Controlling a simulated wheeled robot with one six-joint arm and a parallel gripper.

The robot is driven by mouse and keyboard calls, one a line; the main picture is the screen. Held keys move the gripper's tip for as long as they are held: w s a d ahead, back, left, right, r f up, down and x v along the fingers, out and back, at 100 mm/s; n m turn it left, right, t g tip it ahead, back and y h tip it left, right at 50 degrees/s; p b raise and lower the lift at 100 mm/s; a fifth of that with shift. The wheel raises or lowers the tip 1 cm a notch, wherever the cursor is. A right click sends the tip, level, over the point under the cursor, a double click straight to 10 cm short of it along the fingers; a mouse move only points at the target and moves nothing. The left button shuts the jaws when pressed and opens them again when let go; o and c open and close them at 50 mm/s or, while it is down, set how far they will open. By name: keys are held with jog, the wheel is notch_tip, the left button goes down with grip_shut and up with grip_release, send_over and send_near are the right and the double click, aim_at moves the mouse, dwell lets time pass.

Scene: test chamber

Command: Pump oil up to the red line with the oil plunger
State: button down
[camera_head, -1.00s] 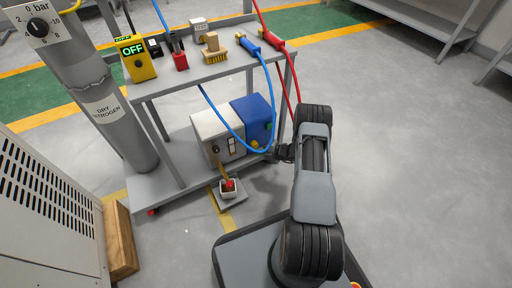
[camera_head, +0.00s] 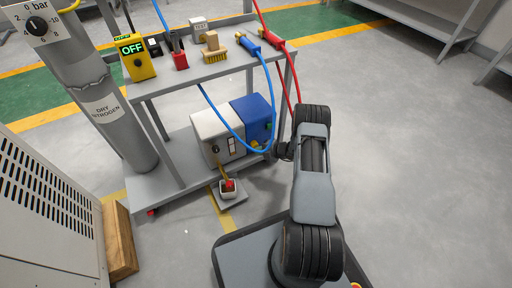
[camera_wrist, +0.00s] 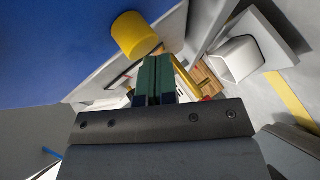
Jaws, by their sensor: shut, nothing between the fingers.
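A blue and white pump unit (camera_head: 232,126) stands on the trolley's lower shelf. A yellow knob (camera_wrist: 135,35) sticks out of its blue side in the wrist view. A small white cup (camera_head: 228,193) with a red-topped piece (camera_head: 229,184) stands low in front of the unit. I cannot tell for sure which part is the oil plunger, and no red line is readable. My gripper (camera_wrist: 153,80) is shut and empty, its green fingertips just below and right of the yellow knob in the wrist picture. In the head view, my gripper (camera_head: 283,152) is small and dark beside the unit's right end.
A blue hose (camera_head: 272,100) loops down close to my gripper. A grey nitrogen cylinder (camera_head: 105,110) stands at left. The floor at right is clear.

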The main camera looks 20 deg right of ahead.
jog(key=shift+w+a, duration=0.1)
jog(key=shift+w, duration=0.85)
dwell(0.6)
jog(key=shift+s, duration=0.1)
dwell(0.4)
jog(key=shift+s+p, duration=0.7)
jog(key=shift+s, duration=0.7)
jog(key=shift+d, duration=0.2)
jog(key=s, duration=0.1)
jog(key=s+p, duration=0.1)
jog(key=s, duration=0.1)
jog(key=s+p, duration=0.1)
jog(key=s, duration=0.1)
jog(key=shift+d, duration=0.25)
